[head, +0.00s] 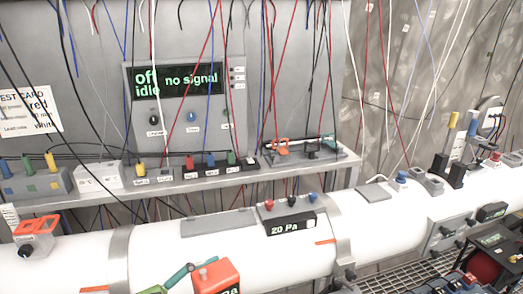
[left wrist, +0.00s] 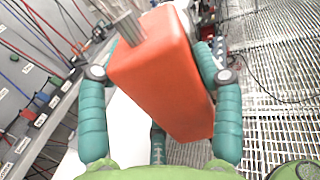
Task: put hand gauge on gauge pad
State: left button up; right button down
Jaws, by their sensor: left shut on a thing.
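The hand gauge (head: 218,277) is an orange box with a metal stub on top and a dark display, cut off by the bottom edge of the head view. My left gripper (left wrist: 161,75) has teal fingers on both sides of the orange gauge (left wrist: 165,85) in the left wrist view and is shut on it. It holds the gauge tilted, in front of the white pipe. A flat grey plate (head: 217,223) lies on the pipe, and a smaller one (head: 373,194) lies farther right. I cannot tell which is the gauge pad. My right gripper is not in view.
A box reading 20 Pa (head: 290,223) sits on the white pipe (head: 160,262), right of the larger plate. An orange-topped clamp (head: 37,232) stands at left. A shelf (head: 140,186) with coloured plugs runs behind. Many cables hang down. Devices crowd the lower right.

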pick_arm(q)
jog(key=shift+s+a+f+n+t+y, duration=0.25)
jog(key=shift+a+f+n+t+y, duration=0.3)
jog(key=shift+t, duration=0.25)
jog(key=shift+a+f+n+t+y, duration=0.65)
jog(key=shift+a+n+t+y, duration=0.2)
jog(key=shift+a+t, duration=0.05)
jog(key=s+a+f+n+t+y, duration=0.3)
jog(key=a+f+n+t+y, duration=0.15)
jog(key=a+f+y, duration=0.35)
notch_tip(320, 180, down, 10)
jog(key=w+d+n+y+b, duration=0.1)
jog(key=n+y+b, duration=0.3)
jog(key=b, duration=0.8)
jog(key=shift+r, duration=0.15)
jog(key=shift+w+d, duration=0.1)
